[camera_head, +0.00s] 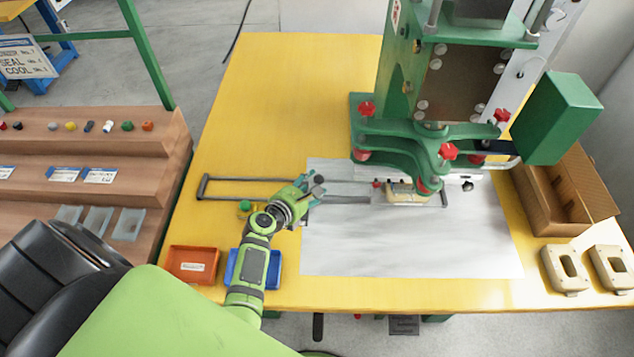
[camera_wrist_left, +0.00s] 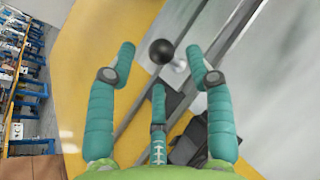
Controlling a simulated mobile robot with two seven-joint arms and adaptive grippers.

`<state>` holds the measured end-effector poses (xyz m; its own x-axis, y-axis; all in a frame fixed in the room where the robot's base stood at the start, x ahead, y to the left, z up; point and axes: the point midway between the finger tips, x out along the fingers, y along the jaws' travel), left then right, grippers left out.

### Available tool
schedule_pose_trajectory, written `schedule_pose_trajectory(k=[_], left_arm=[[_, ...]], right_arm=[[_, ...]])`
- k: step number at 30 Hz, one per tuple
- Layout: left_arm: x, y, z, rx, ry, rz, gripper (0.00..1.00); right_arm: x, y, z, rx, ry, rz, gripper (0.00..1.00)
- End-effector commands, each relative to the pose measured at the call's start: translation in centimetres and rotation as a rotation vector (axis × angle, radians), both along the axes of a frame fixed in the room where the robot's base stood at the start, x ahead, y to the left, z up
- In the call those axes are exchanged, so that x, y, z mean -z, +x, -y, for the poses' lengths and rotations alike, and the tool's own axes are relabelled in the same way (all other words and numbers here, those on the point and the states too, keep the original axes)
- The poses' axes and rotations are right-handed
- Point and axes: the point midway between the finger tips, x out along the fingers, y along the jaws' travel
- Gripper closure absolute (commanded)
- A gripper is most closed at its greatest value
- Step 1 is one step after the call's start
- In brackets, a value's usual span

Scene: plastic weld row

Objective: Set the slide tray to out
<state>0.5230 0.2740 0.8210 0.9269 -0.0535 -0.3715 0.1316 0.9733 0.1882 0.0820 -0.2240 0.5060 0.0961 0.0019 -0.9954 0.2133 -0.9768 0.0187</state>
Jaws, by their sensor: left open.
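The slide tray's long grey rails (camera_head: 245,180) run left to right across the yellow table, from a loop end at the left to under the green press (camera_head: 430,150). A beige part (camera_head: 408,192) sits at the right end of the rails, below the press head. A dark round knob (camera_head: 319,179) stands over the rails left of it. In the left wrist view the black ball knob (camera_wrist_left: 161,52) lies between the spread teal fingers, near their tips, untouched. My left gripper (camera_head: 316,188) is open and empty at the knob. My right gripper is not in view.
An orange bin (camera_head: 193,265) and a blue bin (camera_head: 236,270) stand at the table's front left. A cardboard box (camera_head: 560,195) and two beige frames (camera_head: 565,270) are at the right. The white sheet (camera_head: 410,250) before the press is clear.

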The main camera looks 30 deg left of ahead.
Motion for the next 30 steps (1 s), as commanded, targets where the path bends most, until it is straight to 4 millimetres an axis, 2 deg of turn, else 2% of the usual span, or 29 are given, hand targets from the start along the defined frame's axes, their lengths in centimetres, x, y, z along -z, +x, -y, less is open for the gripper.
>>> schedule_pose_trajectory(k=[2,5,16,17,18,20,21,30], left_arm=[[0.8,1.3,0.1,0.001,0.001,0.003,0.47],[1.1,2.3,0.1,0.001,0.003,0.002,0.47],[1.1,3.0,0.2,0.002,0.003,0.0,0.47],[1.1,3.0,0.2,0.002,0.003,0.0,0.51],[1.1,3.0,0.2,0.002,0.003,0.0,0.67],[1.1,3.0,0.2,0.003,0.004,0.0,0.91],[1.1,3.0,0.2,0.003,0.004,0.0,1.0],[1.0,2.9,-0.1,0.002,0.004,0.002,1.0]], right_arm=[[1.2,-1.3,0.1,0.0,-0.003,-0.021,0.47],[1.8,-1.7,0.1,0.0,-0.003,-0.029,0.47],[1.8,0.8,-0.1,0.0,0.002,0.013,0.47],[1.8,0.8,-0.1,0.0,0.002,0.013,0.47],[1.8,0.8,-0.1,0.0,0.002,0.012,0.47],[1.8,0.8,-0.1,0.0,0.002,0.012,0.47],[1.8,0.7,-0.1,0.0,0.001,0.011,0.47],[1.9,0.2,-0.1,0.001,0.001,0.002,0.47]])
